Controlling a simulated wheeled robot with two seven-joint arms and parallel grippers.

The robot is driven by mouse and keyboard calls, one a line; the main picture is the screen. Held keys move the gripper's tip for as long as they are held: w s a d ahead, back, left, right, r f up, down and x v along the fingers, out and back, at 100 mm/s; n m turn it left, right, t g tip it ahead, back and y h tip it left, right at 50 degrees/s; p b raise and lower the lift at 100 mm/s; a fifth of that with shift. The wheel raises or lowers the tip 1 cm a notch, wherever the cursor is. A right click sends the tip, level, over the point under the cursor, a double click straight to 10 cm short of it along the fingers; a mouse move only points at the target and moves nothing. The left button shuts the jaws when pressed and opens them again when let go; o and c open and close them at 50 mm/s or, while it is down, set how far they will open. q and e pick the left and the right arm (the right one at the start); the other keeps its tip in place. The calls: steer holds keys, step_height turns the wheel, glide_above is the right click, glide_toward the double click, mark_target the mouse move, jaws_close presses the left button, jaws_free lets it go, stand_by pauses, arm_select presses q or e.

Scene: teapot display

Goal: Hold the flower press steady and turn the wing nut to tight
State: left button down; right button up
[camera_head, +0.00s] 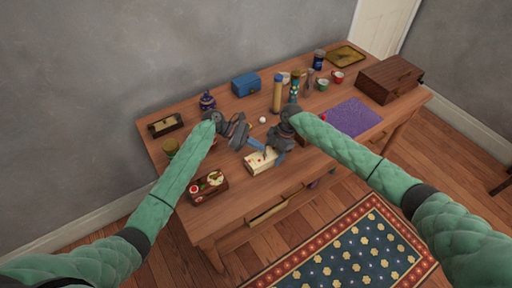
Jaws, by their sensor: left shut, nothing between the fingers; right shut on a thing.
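The flower press (259,163) looks like a small cream block with reddish marks on top, near the front middle of the wooden table. My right gripper (276,153) is at its back right corner and is shut on it, though the exact contact is small and partly hidden. My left gripper (243,143) is shut and empty, just behind and to the left of the press. The wing nut is too small to make out between the grippers.
A wooden tray (219,191) with small items lies left of the press at the table's front edge. A purple mat (353,117) and a brown case (390,80) are at the right. Bottles, cups and a blue box (245,84) stand along the back. A drawer (268,213) is below.

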arm_select(q)
steer(key=shift+w+d+m+g, duration=0.3)
steer(key=shift+m+g, duration=0.5)
steer(key=shift+g, duration=0.1)
steer(key=shift+w+d, duration=0.1)
steer(key=shift+d, duration=0.05)
steer(key=shift+w+d, duration=0.3)
steer(key=shift+d, duration=0.1)
arm_select(e)
steer(key=shift+a, duration=0.1)
arm_select(q)
steer(key=shift+s, duration=0.15)
steer(key=shift+s+d, duration=0.25)
steer(key=shift+s, duration=0.5)
arm_select(e)
steer(key=shift+o, duration=0.4)
steer(key=shift+r, duration=0.1)
arm_select(q)
steer(key=w+a, duration=0.3)
steer(key=shift+w+a, duration=0.25)
steer(key=shift+w, duration=0.1)
arm_select(e)
steer(key=shift+c, duration=0.2)
arm_select(q)
steer(key=w+a+r, duration=0.5)
steer(key=a, duration=0.1)
steer(key=shift+w, duration=0.4)
steer(key=shift+r, duration=0.1)
